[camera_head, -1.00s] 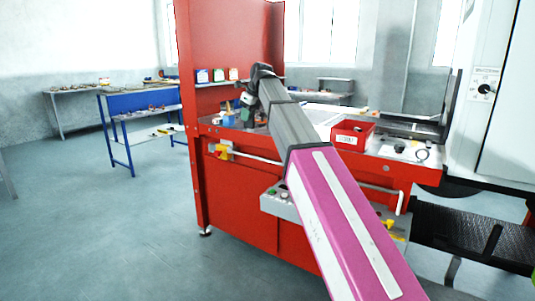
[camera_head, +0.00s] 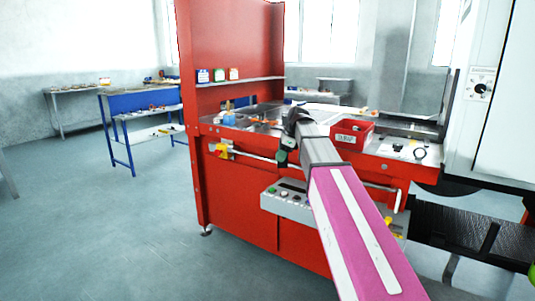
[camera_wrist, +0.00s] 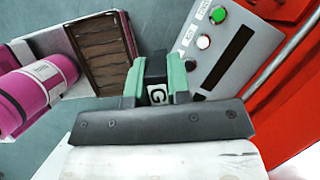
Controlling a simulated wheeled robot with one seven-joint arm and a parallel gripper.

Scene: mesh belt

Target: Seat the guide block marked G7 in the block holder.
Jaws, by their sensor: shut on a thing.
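My gripper (camera_wrist: 158,85) is shut on a dark block (camera_wrist: 157,68) with a white label. The letter G shows on the label; the rest is hidden between the green fingers. In the head view my gripper (camera_head: 284,160) hangs in front of the red machine's table edge, above the control box, and the block is too small to make out there. I cannot pick out the block holder in either view.
A control box (camera_head: 288,202) with buttons sticks out below the gripper; it also shows in the wrist view (camera_wrist: 222,50). A red bin (camera_head: 352,134) stands on the table (camera_head: 405,153). A rail (camera_head: 250,154) runs along the machine's front. Open floor lies at left.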

